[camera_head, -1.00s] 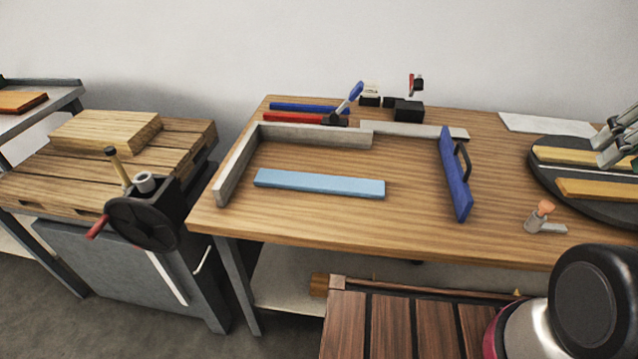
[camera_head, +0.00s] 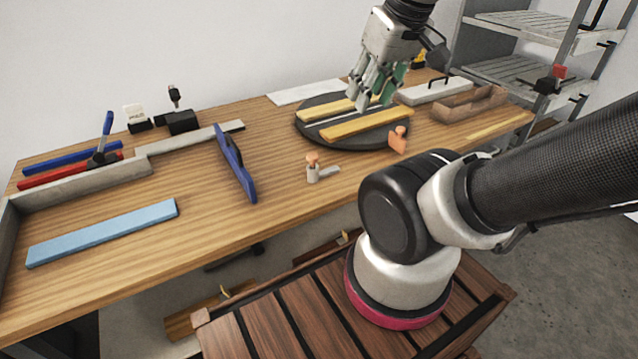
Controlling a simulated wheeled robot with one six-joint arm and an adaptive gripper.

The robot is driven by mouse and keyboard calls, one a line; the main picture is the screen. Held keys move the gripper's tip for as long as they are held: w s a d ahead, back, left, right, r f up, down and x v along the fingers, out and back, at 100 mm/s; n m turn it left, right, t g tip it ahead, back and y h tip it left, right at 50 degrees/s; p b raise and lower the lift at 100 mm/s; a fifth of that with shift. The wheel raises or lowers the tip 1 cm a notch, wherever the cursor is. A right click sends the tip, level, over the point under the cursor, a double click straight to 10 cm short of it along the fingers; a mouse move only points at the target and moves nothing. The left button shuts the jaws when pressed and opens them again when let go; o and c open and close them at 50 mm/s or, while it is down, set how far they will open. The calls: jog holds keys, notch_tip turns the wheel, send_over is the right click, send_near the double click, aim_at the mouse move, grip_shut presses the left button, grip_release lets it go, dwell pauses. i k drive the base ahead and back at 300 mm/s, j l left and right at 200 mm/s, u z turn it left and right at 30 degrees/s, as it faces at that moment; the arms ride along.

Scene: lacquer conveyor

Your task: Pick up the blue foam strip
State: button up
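The light blue foam strip (camera_head: 103,232) lies flat on the left part of the wooden workbench (camera_head: 275,205), inside grey fence pieces. My gripper (camera_head: 369,103) hangs over the round black plate, far to the right of the strip and apart from it. Its fingers point down above the yellow strips. Something green shows by the fingers; I cannot tell whether it is part of the gripper. The fingers overlap in this view, so their opening is unclear.
Grey fences (camera_head: 82,184) stand behind the foam strip. A dark blue board with a handle (camera_head: 235,165) stands between strip and gripper. A small clamp with an orange knob (camera_head: 313,170) sits near the front edge. The round black plate (camera_head: 312,128) carries yellow strips.

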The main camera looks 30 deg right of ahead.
aim_at(51, 250)
jog(key=k+l, duration=0.1)
jog(key=l, duration=0.25)
jog(key=k+l, duration=0.15)
jog(key=l, duration=0.2)
jog(key=k+l, duration=0.1)
jog(key=l, duration=0.2)
jog(key=k+l, duration=0.1)
jog(key=l, duration=0.25)
jog(key=u, duration=1.3)
jog(key=i+j+u, duration=0.1)
jog(key=i+j, duration=0.15)
jog(key=i, duration=0.2)
jog(key=i+j+u, duration=0.1)
jog(key=i+j, duration=0.15)
jog(key=i, duration=0.25)
jog(key=i+j+u, duration=0.1)
jog(key=i, duration=0.35)
